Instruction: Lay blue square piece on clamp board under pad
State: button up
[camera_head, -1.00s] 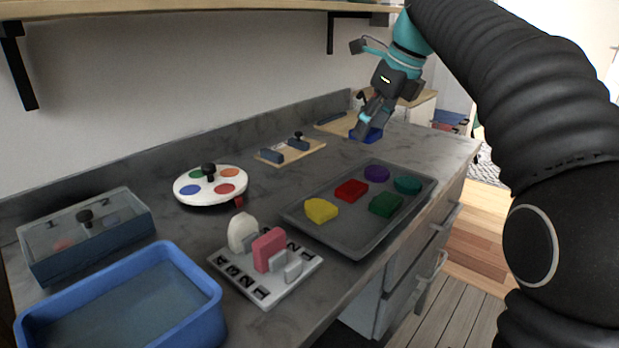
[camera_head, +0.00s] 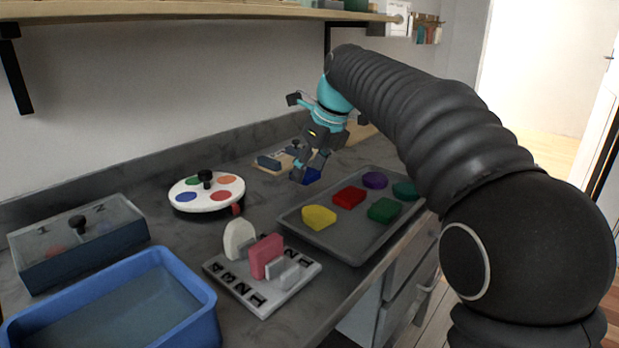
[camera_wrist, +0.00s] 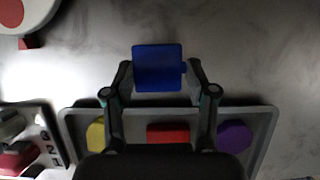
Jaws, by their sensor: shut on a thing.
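My gripper (camera_head: 308,172) is shut on the blue square piece (camera_head: 312,176), over the far edge of the grey tray. In the wrist view the blue piece (camera_wrist: 158,67) sits between my two fingertips, with a small tab on its right side. Bare counter shows beyond it. The clamp board (camera_head: 265,167) is a light wooden board with dark blocks and a black knob, at the back of the counter near the wall. My gripper hides part of it. I cannot make out the pad clearly.
The grey tray (camera_head: 350,258) holds yellow, red, green, purple and teal pieces. A white disc (camera_head: 207,208) with coloured spots, a plate with upright pieces (camera_head: 265,300), a lidded box (camera_head: 75,262) and a blue basin (camera_head: 205,322) stand to the left. A shelf (camera_head: 200,10) hangs above.

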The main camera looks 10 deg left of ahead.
jog(key=shift+f, duration=0.95)
jog(key=o, duration=1.3)
jog(key=shift+f, duration=0.1)
jog(key=shift+o, duration=0.2)
jog(key=p+v, duration=0.2)
jog(key=v, duration=1)
